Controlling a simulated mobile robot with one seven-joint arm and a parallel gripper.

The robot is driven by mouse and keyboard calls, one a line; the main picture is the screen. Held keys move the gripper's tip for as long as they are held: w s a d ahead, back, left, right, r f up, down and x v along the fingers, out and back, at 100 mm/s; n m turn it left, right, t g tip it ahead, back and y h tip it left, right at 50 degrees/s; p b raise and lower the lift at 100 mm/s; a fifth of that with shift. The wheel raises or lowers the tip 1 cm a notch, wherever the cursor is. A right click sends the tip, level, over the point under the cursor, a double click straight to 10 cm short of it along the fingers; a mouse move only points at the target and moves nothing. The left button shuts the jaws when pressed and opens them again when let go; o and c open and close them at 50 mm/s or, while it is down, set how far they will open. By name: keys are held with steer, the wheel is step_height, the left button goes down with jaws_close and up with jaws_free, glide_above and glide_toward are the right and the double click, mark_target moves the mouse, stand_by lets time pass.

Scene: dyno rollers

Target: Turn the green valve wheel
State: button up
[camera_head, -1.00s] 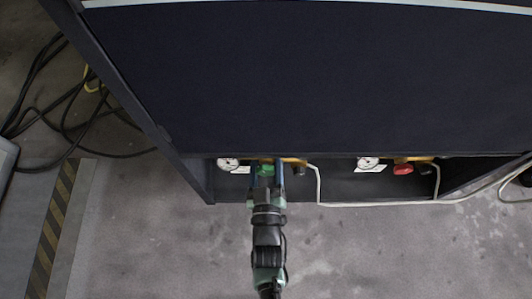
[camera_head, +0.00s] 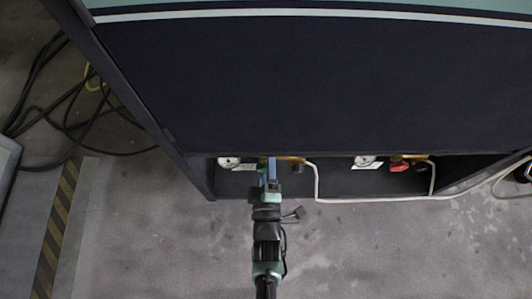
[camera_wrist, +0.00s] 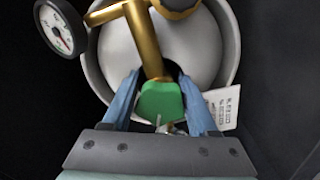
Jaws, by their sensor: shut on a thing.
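The green valve wheel (camera_wrist: 160,102) sits on a brass pipe (camera_wrist: 143,38) in the wrist view, in front of a round grey metal body. My gripper (camera_wrist: 160,78) has its two blue fingers on either side of the wheel, shut on it. In the head view, my gripper (camera_head: 266,172) reaches into the left part of the recess under the dark panel. There only a small bit of the green wheel (camera_head: 261,168) shows beside the fingers; the rest is hidden.
A pressure gauge (camera_wrist: 60,27) is left of the brass pipe, and a white label (camera_wrist: 222,107) is at right. A red valve wheel (camera_head: 398,168) and second gauge (camera_head: 364,161) are farther right. A white hose (camera_head: 380,199) runs along the recess. Bare floor lies in front.

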steer(key=shift+s+f+n, duration=0.1)
steer(key=shift+n, duration=0.6)
steer(key=o, duration=1.4)
steer(key=shift+c, duration=0.2)
steer(key=s+p, duration=0.4)
steer(key=s, duration=0.9)
steer(key=shift+p, duration=0.4)
